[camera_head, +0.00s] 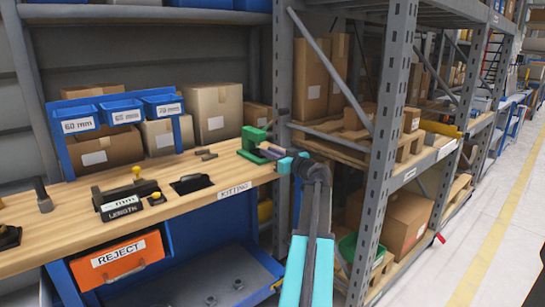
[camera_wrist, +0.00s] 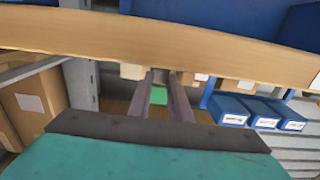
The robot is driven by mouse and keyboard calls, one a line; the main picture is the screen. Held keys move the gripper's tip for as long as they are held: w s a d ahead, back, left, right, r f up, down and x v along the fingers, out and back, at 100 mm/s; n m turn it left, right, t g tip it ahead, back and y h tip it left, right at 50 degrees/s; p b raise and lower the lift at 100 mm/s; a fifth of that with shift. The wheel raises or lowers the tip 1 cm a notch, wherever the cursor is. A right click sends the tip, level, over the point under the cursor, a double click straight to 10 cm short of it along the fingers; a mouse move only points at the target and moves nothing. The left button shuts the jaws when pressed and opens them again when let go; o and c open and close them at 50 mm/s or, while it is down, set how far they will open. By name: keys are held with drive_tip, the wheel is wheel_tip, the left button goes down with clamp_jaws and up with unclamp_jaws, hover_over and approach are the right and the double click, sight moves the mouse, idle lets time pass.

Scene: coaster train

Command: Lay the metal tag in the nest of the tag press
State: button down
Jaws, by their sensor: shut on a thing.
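The green tag press (camera_head: 250,140) stands near the right end of the wooden bench in the head view. My gripper (camera_head: 264,150) is right beside it, with its fingers pointing at the press from the right. In the wrist view my gripper (camera_wrist: 160,78) shows two dark fingers with a narrow gap, and a green patch, likely the press (camera_wrist: 158,95), shows between them. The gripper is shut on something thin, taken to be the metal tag. The tag itself is too small or hidden to make out, and the nest of the press cannot be seen clearly.
Blue bins (camera_head: 122,113) stand behind. An orange reject bin (camera_head: 108,262) is below. A shelf upright (camera_head: 387,150) rises right of my arm.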

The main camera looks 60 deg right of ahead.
drive_tip(key=shift+b+x, duration=0.4)
drive_tip(key=shift+x, duration=0.6)
drive_tip(key=c, duration=1.5)
unclamp_jaws()
drive_tip(key=shift+c, duration=0.2)
drive_tip(key=shift+s, duration=0.1)
drive_tip(key=v, duration=1.3)
drive_tip(key=shift+s, duration=0.35)
drive_tip(key=shift+a, duration=0.15)
